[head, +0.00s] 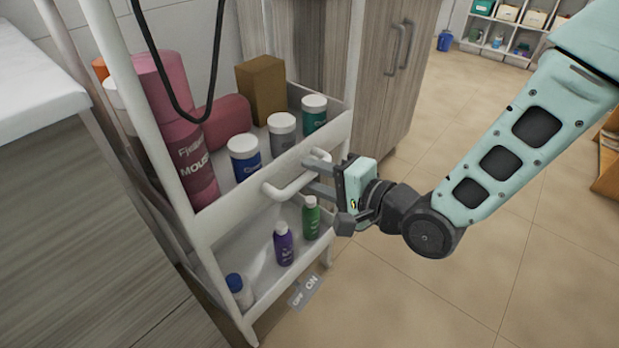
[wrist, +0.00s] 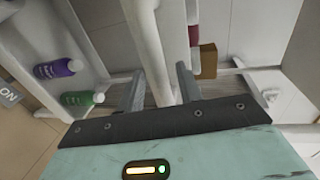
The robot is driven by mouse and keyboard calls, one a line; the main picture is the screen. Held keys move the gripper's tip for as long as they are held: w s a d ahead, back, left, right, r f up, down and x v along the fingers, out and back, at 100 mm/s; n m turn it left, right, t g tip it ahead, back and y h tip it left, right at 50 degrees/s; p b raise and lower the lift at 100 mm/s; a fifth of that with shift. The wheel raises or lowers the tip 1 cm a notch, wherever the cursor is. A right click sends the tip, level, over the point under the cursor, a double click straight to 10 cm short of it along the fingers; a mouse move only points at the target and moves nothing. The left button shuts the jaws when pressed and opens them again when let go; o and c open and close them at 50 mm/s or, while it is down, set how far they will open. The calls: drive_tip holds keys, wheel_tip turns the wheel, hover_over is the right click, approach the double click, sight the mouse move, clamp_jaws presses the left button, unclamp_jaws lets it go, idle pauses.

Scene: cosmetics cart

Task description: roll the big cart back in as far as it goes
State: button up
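The big cart (head: 232,210) is a white shelved cart on the left in the head view, standing between a grey wood-look counter and a wood-look cabinet. Its white bar handle (head: 282,190) sticks out from the front of the upper shelf. My gripper (head: 316,175) is at the right part of this handle, one finger above and one below it. In the wrist view the handle (wrist: 148,45) runs between the two spread fingers of my gripper (wrist: 160,88), which look open around it. Whether either finger touches the bar is unclear.
Pink bottles, a brown box (head: 260,88) and several jars stand on the upper shelf; small bottles (head: 283,243) stand below. The counter (head: 50,190) is left of the cart, the cabinet (head: 385,80) right. A black cable hangs in front.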

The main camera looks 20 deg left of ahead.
drive_tip(key=shift+x, duration=1.05)
clamp_jaws()
drive_tip(key=shift+a, duration=0.1)
